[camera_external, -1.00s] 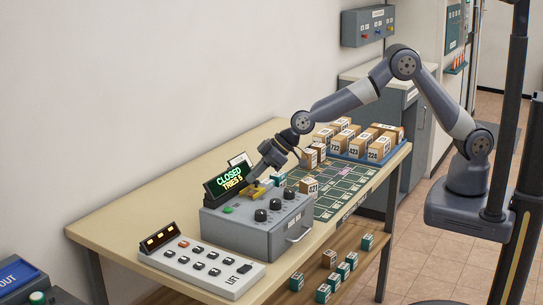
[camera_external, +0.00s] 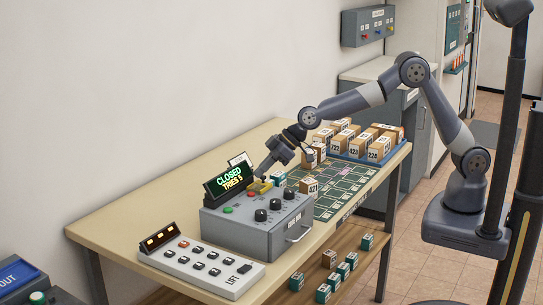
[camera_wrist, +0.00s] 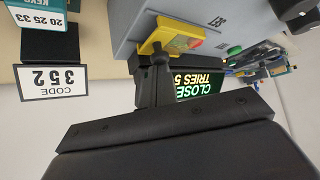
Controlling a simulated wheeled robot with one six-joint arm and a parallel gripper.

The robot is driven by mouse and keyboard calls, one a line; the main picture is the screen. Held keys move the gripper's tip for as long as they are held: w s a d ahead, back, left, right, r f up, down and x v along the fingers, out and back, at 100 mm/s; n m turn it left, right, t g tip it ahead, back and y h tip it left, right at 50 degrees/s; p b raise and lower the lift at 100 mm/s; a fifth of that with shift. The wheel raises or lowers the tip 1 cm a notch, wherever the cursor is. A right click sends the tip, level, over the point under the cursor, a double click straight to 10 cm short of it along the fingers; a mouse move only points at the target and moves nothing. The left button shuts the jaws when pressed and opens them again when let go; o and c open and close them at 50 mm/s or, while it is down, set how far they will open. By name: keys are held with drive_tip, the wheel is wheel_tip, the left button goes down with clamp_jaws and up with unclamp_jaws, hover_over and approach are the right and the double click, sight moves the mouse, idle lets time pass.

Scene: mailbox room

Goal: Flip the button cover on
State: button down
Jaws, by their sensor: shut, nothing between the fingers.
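The grey control box (camera_external: 258,226) stands on the table.
A display (camera_external: 225,181) reading "CLOSED TRIES 5" stands on the box's left. A white keypad panel (camera_external: 202,265) lies in front. A code card (camera_wrist: 53,80) stands near the box. Numbered parcels (camera_external: 354,145) and a green grid mat (camera_external: 340,190) are behind right.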

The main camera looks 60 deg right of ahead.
drive_tip(key=shift+s+d+f, duration=0.1)
drive_tip(key=shift+d+f, duration=0.05)
drive_tip(key=shift+d, duration=0.4)
drive_tip(key=v, duration=1)
drive_tip(key=shift+b, duration=0.35)
drive_tip(key=p, duration=0.6)
hover_over(266, 187)
wheel_tip(266, 187, down, 3)
drive_tip(key=shift+d+b+v, duration=0.2)
drive_tip(key=shift+b+v, duration=0.45)
drive_tip(key=shift+v, duration=1.6)
drive_tip(key=shift+f, duration=0.2)
